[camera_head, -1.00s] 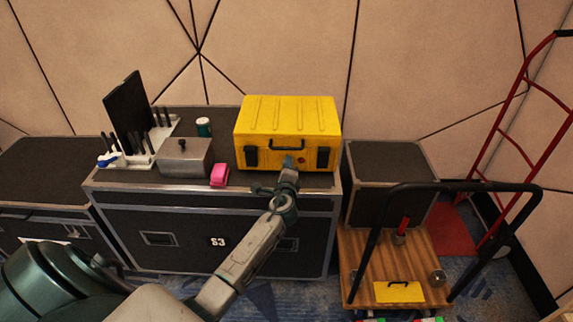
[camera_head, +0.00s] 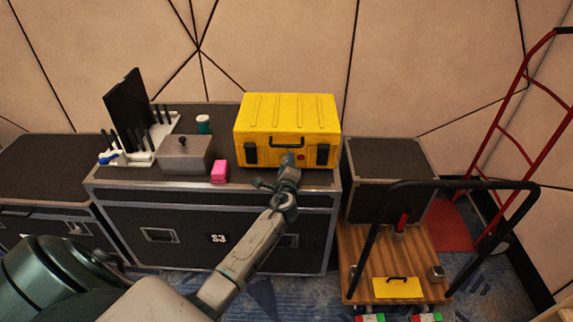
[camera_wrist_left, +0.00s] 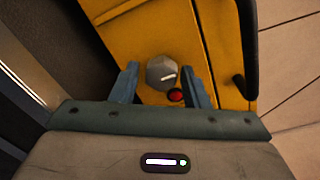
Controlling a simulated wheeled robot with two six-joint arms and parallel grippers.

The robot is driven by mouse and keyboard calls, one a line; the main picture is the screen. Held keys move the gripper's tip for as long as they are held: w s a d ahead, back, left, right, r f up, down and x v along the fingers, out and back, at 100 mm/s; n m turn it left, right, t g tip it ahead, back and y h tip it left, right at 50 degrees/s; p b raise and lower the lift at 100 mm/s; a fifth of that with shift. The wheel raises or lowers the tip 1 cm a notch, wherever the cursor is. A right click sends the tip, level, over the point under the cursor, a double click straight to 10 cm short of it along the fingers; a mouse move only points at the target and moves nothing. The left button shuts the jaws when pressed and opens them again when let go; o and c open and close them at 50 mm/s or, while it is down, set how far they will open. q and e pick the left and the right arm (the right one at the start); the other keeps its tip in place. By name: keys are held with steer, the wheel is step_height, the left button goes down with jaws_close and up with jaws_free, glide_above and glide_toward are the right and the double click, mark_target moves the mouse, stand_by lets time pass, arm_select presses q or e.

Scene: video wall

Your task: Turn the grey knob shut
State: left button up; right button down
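The grey knob (camera_wrist_left: 162,72) sits on the front of the yellow case (camera_wrist_left: 190,25), with a pale mark on its face. A red button (camera_wrist_left: 175,95) is beside it. My left gripper (camera_wrist_left: 165,80) is open, its two blue-grey fingers on either side of the knob in the wrist view; I cannot tell whether they touch it. In the head view the yellow case (camera_head: 288,118) stands on the black flight case, and my left gripper (camera_head: 288,162) is at its front and hides the knob. The red button (camera_head: 301,157) shows just right of the gripper. My right gripper is not in view.
The black flight case (camera_head: 185,230) bears a pink block (camera_head: 219,171), a metal box (camera_head: 184,155), a green-and-white can (camera_head: 203,124) and a white rack (camera_head: 140,150) of dark tools. A wooden cart (camera_head: 375,255) with a black handle stands at right.

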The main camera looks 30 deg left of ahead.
arm_select(q)
steer(key=shift+o, duration=0.6)
steer(key=v, duration=1)
steer(key=shift+s+d+b, duration=0.2)
steer(key=shift+s+b, duration=0.15)
steer(key=shift+b, duration=0.05)
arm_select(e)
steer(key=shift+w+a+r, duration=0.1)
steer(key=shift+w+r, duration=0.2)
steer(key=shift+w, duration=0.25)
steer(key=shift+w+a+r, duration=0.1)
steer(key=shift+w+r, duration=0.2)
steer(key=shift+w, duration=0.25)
